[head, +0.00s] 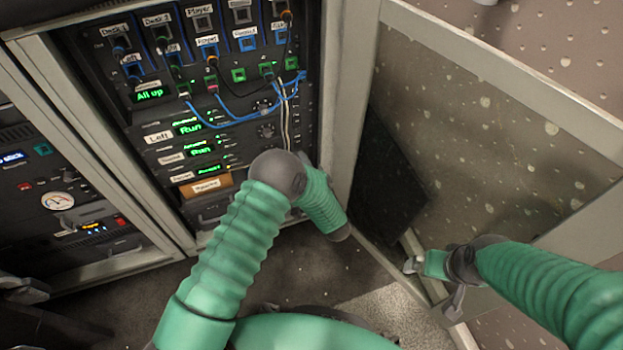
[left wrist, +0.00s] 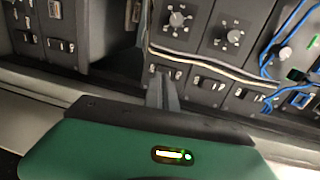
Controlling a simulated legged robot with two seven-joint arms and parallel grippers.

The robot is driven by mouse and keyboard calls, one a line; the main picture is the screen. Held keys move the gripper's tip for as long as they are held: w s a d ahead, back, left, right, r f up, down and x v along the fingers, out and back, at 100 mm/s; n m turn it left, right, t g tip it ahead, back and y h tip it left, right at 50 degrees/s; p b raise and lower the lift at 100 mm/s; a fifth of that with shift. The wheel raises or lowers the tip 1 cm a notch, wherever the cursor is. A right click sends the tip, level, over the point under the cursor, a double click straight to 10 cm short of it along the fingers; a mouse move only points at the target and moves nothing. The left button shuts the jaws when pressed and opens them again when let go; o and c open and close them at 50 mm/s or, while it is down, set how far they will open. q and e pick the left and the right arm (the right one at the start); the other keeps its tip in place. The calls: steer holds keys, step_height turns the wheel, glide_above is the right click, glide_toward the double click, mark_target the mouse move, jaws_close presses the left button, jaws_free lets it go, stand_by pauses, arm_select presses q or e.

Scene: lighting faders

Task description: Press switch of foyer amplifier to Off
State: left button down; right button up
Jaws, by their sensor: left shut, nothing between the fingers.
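The rack holds stacked amplifier panels with green displays in the head view. The lowest, which seems to be the foyer amplifier (head: 181,178), has a small blurred label. Its right part is hidden behind my left arm. My left gripper (head: 302,158) is mostly hidden by that arm; its shut, empty fingers (left wrist: 160,90) show in the left wrist view.
Blue cables (head: 235,123) and pale cables hang across the rack front. An open cabinet door (head: 480,130) stands on the right. A second rack (head: 60,200) with a meter is on the left. Round knobs (left wrist: 177,19) lie beyond the pale cables in the left wrist view.

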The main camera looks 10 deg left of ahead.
mark_target(298, 147)
arm_select(q)
steer(key=x, duration=0.1)
steer(key=b+x, duration=0.1)
steer(key=x, duration=0.1)
steer(key=shift+d+f, duration=0.1)
steer(key=shift+f, duration=0.1)
steer(key=shift+w+r+b, duration=0.1)
steer(key=shift+w+b, duration=0.15)
steer(key=shift+b, duration=0.1)
steer(key=shift+w+a+r, duration=0.1)
steer(key=shift+a+r, duration=0.05)
steer(key=shift+a, duration=0.05)
arm_select(e)
steer(key=shift+s+x, duration=0.25)
steer(key=shift+x, duration=0.95)
steer(key=shift+d+f, duration=0.1)
